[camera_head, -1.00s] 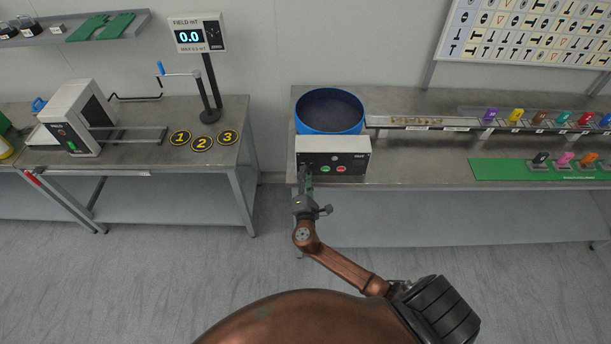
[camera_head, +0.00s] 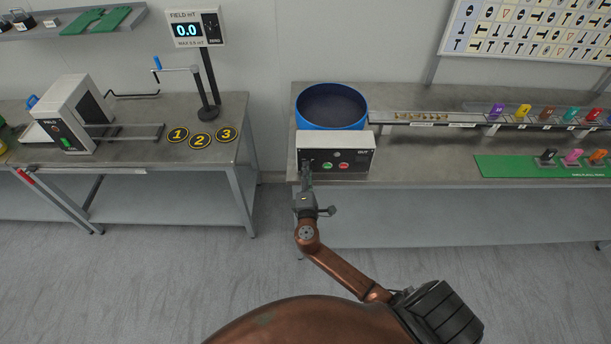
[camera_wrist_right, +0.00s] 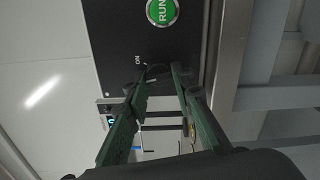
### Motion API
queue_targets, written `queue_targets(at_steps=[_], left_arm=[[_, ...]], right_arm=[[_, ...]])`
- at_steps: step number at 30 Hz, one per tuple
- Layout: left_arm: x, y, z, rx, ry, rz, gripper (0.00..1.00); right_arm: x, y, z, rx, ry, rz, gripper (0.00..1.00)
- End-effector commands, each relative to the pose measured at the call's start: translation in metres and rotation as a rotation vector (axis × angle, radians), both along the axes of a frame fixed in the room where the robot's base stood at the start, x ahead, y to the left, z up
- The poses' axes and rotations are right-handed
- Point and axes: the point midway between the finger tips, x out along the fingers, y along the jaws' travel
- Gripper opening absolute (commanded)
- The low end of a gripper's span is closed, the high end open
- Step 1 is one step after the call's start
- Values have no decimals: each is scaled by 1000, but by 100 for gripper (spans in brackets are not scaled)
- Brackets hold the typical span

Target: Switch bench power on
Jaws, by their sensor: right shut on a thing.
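A control box (camera_head: 322,141) with a pale casing and dark front panel stands at the left front of the right bench. Its panel has a green button (camera_head: 327,165), a red button (camera_head: 344,167) and a small dark knob at the left. My right gripper (camera_head: 306,168) is at the panel's left end, in front of the knob. In the right wrist view, its green fingers (camera_wrist_right: 160,75) are shut on the dark knob (camera_wrist_right: 156,71) beside the ON mark. The fingers hide part of the knob. The green RUN button (camera_wrist_right: 161,11) is close by. My left gripper is out of view.
A blue round bowl (camera_head: 331,108) stands behind the box. A rail (camera_head: 445,121) with coloured pieces and a green mat (camera_head: 510,168) lie to the right. The left bench (camera_head: 130,157) holds a coil device and a field meter (camera_head: 195,29) reading 0.0.

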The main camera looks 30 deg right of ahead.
Motion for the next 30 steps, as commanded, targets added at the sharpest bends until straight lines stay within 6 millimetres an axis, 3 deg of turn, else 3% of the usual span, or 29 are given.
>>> queue_targets(at_steps=[1,3,15,30], left_arm=[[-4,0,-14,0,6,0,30],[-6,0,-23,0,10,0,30],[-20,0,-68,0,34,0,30],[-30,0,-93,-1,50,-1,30]], right_arm=[[0,0,-7,41,-24,-1,0],[0,1,-7,100,-59,1,0],[0,0,-5,410,-248,-2,0],[0,0,0,627,-381,-2,0]])
